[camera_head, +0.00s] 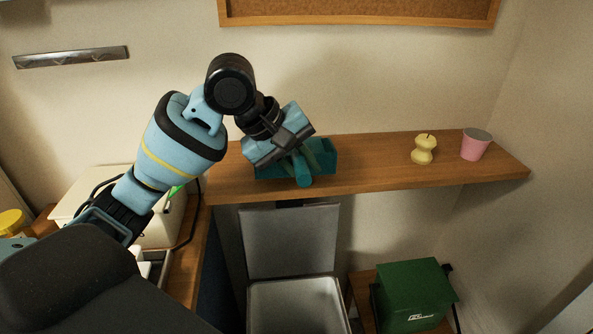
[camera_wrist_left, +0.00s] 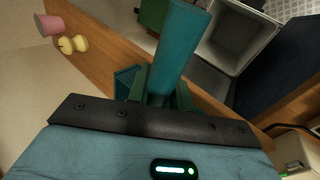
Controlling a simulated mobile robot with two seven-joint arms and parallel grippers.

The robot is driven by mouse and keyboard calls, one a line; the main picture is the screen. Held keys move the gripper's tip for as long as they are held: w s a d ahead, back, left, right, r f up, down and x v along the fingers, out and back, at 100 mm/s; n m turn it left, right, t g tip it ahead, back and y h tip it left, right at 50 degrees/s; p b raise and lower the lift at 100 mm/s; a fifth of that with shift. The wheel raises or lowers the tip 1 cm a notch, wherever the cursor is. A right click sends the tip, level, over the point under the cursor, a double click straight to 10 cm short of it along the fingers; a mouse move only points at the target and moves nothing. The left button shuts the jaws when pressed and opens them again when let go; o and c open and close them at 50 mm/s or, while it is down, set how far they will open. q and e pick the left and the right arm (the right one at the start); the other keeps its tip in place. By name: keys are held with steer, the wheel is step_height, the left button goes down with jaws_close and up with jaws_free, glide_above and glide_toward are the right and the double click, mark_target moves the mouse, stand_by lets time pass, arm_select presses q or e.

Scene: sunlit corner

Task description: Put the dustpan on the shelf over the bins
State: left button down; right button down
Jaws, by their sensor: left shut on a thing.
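The teal dustpan (camera_head: 322,158) is at the left part of the wooden shelf (camera_head: 375,170), with its handle toward the front edge. Whether it rests on the shelf or is just above it I cannot tell. My left gripper (camera_head: 300,165) is over the dustpan and shut on its handle. In the left wrist view the handle (camera_wrist_left: 180,50) rises between the fingers (camera_wrist_left: 160,98), and part of the pan (camera_wrist_left: 124,80) shows beside them. An open bin (camera_head: 295,300) stands below the shelf. A green bin (camera_head: 415,290) is at its right. My right gripper is not in view.
A yellow apple-core-shaped object (camera_head: 424,150) and a pink cup (camera_head: 475,144) stand on the shelf's right part. The shelf between them and the dustpan is clear. A corkboard (camera_head: 360,12) hangs above. A cream box (camera_head: 160,225) with a dark cable is at the left.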

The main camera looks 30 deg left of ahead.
arm_select(q)
steer(key=w+a, duration=0.2)
steer(key=a, duration=0.1)
steer(key=shift+w+f, duration=0.1)
steer(key=shift+f, duration=1.8)
steer(key=c, duration=1.3)
jaws_free()
steer(key=shift+f, duration=0.15)
steer(key=shift+o, duration=0.2)
steer(key=v, duration=1.2)
